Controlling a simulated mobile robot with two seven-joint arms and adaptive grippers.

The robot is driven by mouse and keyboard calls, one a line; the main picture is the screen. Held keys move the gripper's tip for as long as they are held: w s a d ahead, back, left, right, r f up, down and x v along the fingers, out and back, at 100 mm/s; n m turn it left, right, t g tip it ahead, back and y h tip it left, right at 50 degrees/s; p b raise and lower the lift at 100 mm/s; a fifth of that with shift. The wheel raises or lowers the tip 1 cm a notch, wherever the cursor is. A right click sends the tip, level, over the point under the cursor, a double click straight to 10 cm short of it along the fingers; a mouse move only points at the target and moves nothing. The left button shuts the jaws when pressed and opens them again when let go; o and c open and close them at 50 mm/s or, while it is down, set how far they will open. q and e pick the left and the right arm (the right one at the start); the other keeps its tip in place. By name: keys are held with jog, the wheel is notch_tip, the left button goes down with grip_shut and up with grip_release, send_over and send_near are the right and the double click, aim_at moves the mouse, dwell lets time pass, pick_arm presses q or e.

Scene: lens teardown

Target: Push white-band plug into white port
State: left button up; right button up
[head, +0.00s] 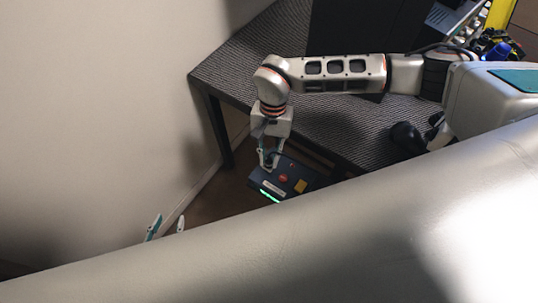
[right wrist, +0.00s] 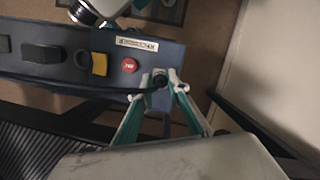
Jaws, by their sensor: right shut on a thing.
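My right gripper (head: 268,164) points down at the top of a dark box (head: 262,183). In the right wrist view, its teal and pale fingers (right wrist: 163,80) close around a small black plug (right wrist: 159,83). The plug is at the box's surface near one end, with a pale rim around it that may be the white port. The fingers hide much of the port, and I cannot make out a white band or how deep the plug sits. My left gripper (head: 166,227) shows only two fingertips, spread apart with nothing visible between them.
The box carries a red button (right wrist: 129,65), a yellow block (right wrist: 99,64) and a label plate (right wrist: 137,44). A black cable (right wrist: 110,88) runs along it to the plug. A ribbed dark table (head: 235,75) stands behind, with a bare wall (head: 100,100) at the left.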

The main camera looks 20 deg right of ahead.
jog(key=o, duration=1)
jog(key=v, duration=1.2)
